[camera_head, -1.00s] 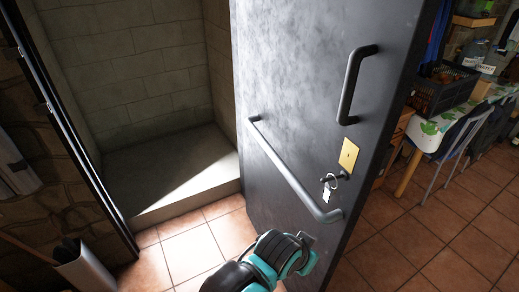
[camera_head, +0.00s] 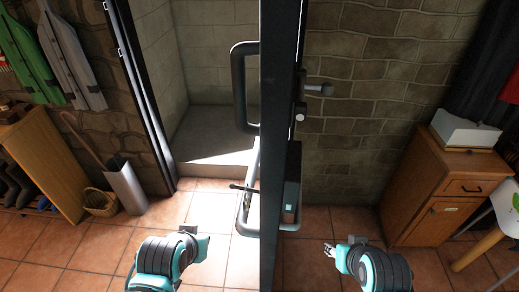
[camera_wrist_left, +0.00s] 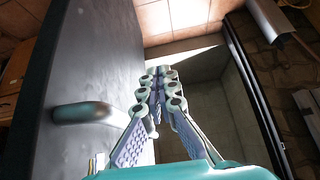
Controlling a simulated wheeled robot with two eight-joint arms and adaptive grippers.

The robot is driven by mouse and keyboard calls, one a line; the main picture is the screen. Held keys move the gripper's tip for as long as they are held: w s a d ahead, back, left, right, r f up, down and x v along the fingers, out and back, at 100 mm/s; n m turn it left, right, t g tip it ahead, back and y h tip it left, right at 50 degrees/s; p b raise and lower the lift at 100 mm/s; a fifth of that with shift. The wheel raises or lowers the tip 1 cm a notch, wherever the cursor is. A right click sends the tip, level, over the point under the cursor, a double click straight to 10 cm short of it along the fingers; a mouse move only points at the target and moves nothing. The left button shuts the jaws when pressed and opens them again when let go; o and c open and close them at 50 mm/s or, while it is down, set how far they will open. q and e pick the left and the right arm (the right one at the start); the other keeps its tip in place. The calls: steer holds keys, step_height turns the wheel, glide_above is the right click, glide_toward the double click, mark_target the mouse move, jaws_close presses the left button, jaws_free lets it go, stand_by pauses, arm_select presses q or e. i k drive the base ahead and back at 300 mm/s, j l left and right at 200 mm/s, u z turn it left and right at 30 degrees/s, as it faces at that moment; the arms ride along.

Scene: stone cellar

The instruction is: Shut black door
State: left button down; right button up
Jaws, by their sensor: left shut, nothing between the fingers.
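The black door (camera_head: 272,150) stands open and is seen nearly edge-on in the head view. An upper pull handle (camera_head: 237,90) and a lower bar (camera_head: 243,215) are on its left face. The doorway (camera_head: 215,130) lies open behind and left of it. My left gripper (camera_wrist_left: 158,75) is shut and empty in the left wrist view, pointing towards the doorway, with the door face (camera_wrist_left: 85,70) and a rounded bar end (camera_wrist_left: 85,112) on its left. In the head view its fingers are not clear. My right gripper (camera_head: 329,250) is low, right of the door; its fingers are too small to read.
Right of the door are a stone wall (camera_head: 365,100) and a wooden cabinet (camera_head: 440,185). On the left are a basket (camera_head: 100,203), a grey bin (camera_head: 125,188) and a wooden shelf unit (camera_head: 40,165). Bare floor tiles lie left of the door.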

mark_target(279, 157)
steer(key=l+u, duration=0.25)
steer(key=l, duration=0.3)
steer(key=k+l+u, duration=0.2)
steer(key=l, duration=0.35)
steer(key=l+u, duration=0.25)
steer(key=l, duration=0.3)
